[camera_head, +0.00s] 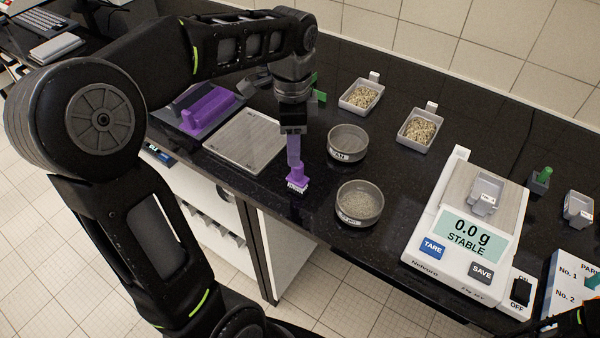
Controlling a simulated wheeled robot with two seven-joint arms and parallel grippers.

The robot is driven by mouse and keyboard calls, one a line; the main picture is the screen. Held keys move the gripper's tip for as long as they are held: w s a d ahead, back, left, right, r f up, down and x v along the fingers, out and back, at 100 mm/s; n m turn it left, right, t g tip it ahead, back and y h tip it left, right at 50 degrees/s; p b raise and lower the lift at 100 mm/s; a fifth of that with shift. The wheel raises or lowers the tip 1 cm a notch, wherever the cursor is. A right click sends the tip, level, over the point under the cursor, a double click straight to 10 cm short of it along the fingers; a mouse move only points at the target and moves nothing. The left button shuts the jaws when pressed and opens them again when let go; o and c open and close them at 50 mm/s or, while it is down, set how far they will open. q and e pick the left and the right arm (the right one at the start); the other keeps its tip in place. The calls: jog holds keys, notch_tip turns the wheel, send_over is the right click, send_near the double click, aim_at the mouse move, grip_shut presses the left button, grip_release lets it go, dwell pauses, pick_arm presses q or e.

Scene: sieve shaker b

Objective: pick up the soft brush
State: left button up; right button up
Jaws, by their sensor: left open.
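The soft brush (297,178) is purple with pale bristles at its lower end. It stands upright near the front edge of the black bench, bristles down at the bench top. My left gripper (293,131) points down from above at the top of the brush handle. Its jaws are open, and the fingertips are at or around the handle top; the exact contact is hidden by the gripper body. My right gripper is out of view; only a bit of my right arm shows at the bottom right corner.
Two round sieves, one at the back (347,142) and one in front (359,203), stand right of the brush. A grey plate (246,140) lies to its left. Two trays of grains (361,95) (420,126) stand behind. A balance (459,245) reading 0.0 g is farther right.

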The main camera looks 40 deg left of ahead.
aim_at(298, 175)
pick_arm(q)
jog(key=shift+f, duration=1.35)
jog(key=shift+w+d+f+p, duration=0.1)
jog(key=shift+f+p, duration=0.3)
jog(key=shift+f, duration=0.9)
jog(key=shift+w+d+f+p, duration=0.1)
jog(key=shift+f+p, duration=0.3)
jog(key=shift+f, duration=0.9)
grip_shut()
